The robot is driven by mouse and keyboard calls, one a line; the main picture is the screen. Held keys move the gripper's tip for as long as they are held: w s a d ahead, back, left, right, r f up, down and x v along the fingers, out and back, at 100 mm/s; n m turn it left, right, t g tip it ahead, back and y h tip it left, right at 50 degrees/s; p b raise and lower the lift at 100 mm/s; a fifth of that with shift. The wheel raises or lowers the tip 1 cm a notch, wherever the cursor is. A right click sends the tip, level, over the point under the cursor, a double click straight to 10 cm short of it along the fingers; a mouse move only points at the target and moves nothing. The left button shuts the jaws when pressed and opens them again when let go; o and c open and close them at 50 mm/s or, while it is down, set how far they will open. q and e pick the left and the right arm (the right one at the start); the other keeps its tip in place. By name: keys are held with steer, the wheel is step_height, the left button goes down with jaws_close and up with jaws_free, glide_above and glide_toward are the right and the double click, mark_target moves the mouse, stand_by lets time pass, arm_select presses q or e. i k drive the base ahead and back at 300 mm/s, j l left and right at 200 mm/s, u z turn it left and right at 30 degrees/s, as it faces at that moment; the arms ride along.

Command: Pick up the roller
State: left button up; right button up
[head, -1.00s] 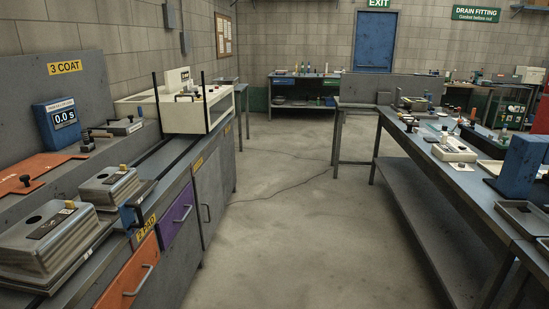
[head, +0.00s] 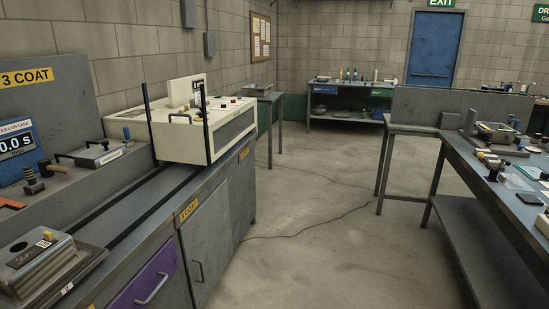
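I cannot make out a roller for certain in the head view. Small tools that are hard to tell apart lie on the right-hand bench (head: 470,185), among them a dark item with a round end (head: 494,168). On the left-hand bench (head: 150,205), a dark knobbed piece (head: 32,180) stands near the blue timer display. A light flat box with a black handle and a blue upright piece (head: 100,153) lies behind the rails. Neither of my grippers is in view.
A grey metal box (head: 40,265) is nearer. The concrete floor (head: 330,250) between the benches is open, with a thin cable across it. A blue door (head: 435,48) is at the back.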

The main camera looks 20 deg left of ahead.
mark_target(33, 186)
steer(key=i+l, duration=0.1)
steer(key=i, duration=1.75)
steer(key=i+u, duration=0.1)
steer(key=u, duration=0.35)
steer(key=i+u, duration=0.1)
steer(key=u, duration=0.3)
steer(key=i+u, duration=0.1)
steer(key=u, duration=0.35)
steer(key=i+l+u, duration=0.1)
steer(key=u, duration=0.35)
